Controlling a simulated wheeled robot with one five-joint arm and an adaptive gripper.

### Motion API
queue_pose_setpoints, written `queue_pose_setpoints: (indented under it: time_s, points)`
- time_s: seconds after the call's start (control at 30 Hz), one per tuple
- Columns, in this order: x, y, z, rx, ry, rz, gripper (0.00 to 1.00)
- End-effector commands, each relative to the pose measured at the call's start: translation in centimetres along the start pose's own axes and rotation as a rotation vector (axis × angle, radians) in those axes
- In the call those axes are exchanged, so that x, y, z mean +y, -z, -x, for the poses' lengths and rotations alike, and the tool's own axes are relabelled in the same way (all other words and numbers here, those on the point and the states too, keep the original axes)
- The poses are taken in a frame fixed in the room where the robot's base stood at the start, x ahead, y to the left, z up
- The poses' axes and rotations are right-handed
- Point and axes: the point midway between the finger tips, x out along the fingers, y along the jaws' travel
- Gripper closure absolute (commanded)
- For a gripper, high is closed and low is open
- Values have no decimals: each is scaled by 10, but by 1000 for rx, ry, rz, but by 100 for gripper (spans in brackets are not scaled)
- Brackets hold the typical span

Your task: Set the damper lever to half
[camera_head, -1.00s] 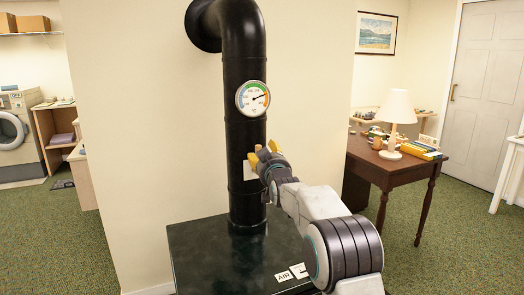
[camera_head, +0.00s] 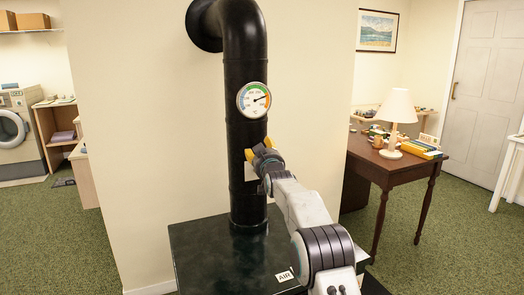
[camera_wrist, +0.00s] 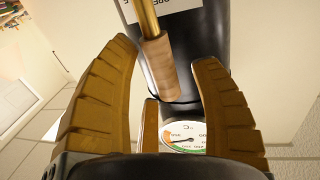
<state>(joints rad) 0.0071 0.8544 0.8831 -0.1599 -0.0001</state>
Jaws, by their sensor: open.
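The damper lever (camera_wrist: 159,68), a brass rod with a brownish cylindrical grip, shows in the wrist view. Its grip lies between the spread fingers of my gripper (camera_wrist: 165,54), with visible gaps on both sides. In the head view my gripper (camera_head: 259,148) is at the front of the black stovepipe (camera_head: 244,100), below the round gauge, and hides the lever. A white label (camera_wrist: 165,8) with partly cut-off lettering sits on the pipe by the rod. The lever's exact setting cannot be read.
The round gauge (camera_head: 254,100) is on the pipe above my gripper. The dark stove top (camera_head: 205,262) is below, with an AIR label (camera_head: 284,276). A wooden table (camera_head: 385,165) with a lamp (camera_head: 397,115) stands to the right. Green carpet lies open on both sides.

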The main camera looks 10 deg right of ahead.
Motion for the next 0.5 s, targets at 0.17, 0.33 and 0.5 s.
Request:
queue_pose_setpoints:
  time_s: [0.17,0.33,0.5]
  points:
    - [0,0,0,-1,0,0,42]
    - [0,0,0,-1,0,0,50]
    - [0,0,0,-1,0,0,66]
